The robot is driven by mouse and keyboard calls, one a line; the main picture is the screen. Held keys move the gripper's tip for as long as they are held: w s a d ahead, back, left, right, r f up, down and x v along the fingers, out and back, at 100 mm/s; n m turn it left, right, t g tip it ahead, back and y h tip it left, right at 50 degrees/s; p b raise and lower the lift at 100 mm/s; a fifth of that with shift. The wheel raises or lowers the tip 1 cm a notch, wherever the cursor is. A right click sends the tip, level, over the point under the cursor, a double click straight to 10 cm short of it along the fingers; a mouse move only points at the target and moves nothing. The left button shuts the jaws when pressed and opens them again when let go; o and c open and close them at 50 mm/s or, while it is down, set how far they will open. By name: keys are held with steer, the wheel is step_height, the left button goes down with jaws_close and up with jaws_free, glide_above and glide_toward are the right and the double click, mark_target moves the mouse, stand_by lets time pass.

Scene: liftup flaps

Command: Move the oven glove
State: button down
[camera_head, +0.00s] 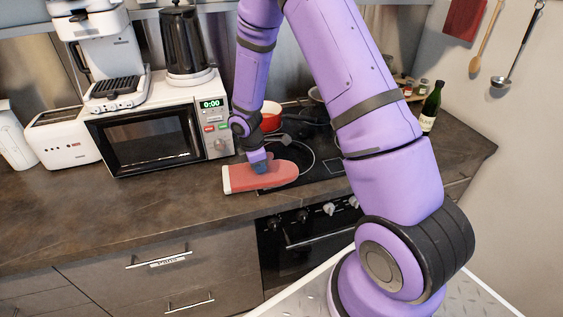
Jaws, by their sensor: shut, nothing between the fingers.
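The oven glove (240,178) is red with a pale cuff at its left end. It lies flat at the front left edge of the black cooktop, partly over the counter. My gripper (260,168) is right above the middle of the glove, pointing down. Its fingertips look shut and appear to touch or nearly touch the glove's top. The glove is not between the fingers. The arm hides part of the area behind the glove.
A white microwave (150,135) stands just left of the glove, with a coffee machine and a black kettle (186,45) on top. A red pot (270,117) and dark pans are behind on the cooktop (325,165). The counter (100,215) in front of the microwave is clear. A bottle (431,107) stands right.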

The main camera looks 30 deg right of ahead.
steer(key=w+a, duration=0.1)
steer(key=a, duration=0.6)
steer(key=w+a, duration=0.2)
steer(key=a, duration=0.4)
steer(key=w+a, duration=0.2)
steer(key=a, duration=0.5)
steer(key=shift+w+a+f, duration=0.2)
steer(key=shift+a+f, duration=0.15)
steer(key=shift+f, duration=0.05)
steer(key=shift+w+a, duration=0.15)
steer(key=shift+a, duration=0.1)
